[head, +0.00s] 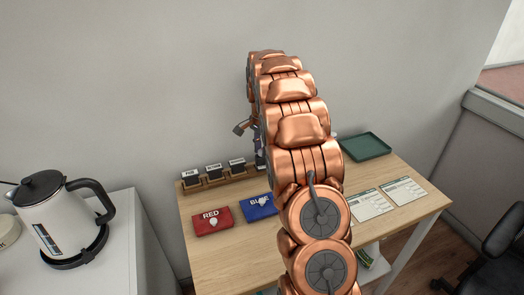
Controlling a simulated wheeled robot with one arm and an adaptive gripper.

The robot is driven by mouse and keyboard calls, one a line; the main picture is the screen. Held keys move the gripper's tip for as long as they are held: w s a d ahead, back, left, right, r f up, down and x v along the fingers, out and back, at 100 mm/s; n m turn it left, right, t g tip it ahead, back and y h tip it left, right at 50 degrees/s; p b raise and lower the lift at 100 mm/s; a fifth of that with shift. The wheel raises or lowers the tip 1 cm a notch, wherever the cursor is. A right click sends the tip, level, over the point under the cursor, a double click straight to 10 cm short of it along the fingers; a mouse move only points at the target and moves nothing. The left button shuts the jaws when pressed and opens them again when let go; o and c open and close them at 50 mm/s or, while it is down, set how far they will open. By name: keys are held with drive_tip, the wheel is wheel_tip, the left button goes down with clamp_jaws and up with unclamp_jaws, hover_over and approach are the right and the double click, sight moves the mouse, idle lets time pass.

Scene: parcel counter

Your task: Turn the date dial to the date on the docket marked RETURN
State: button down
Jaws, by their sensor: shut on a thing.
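My gripper (257,140) is mostly hidden behind my own copper arm, over the back of the wooden table. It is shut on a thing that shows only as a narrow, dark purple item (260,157). I cannot make out its shape or any dial on it. Two white printed dockets lie side by side on the right of the table, a nearer one (370,205) and a farther one (404,191). Their print is too small to read, so I cannot tell which is marked RETURN or what dates they carry.
A wooden rack (203,186) with several black labelled blocks stands at the back left. A red RED pad (213,221) and a blue BLUE pad (259,207) lie before it. A green tray (365,147) is at the back right. A kettle (57,222) stands on the left counter.

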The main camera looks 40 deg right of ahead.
drive_tip(key=m+b, duration=0.1)
drive_tip(key=m, duration=0.3)
drive_tip(key=shift+f+m, duration=0.1)
drive_tip(key=shift+m, duration=0.2)
drive_tip(key=shift+m+b, duration=0.4)
drive_tip(key=shift+m, duration=1.4)
drive_tip(key=c, duration=0.9)
unclamp_jaws()
drive_tip(key=shift+r, duration=6.1)
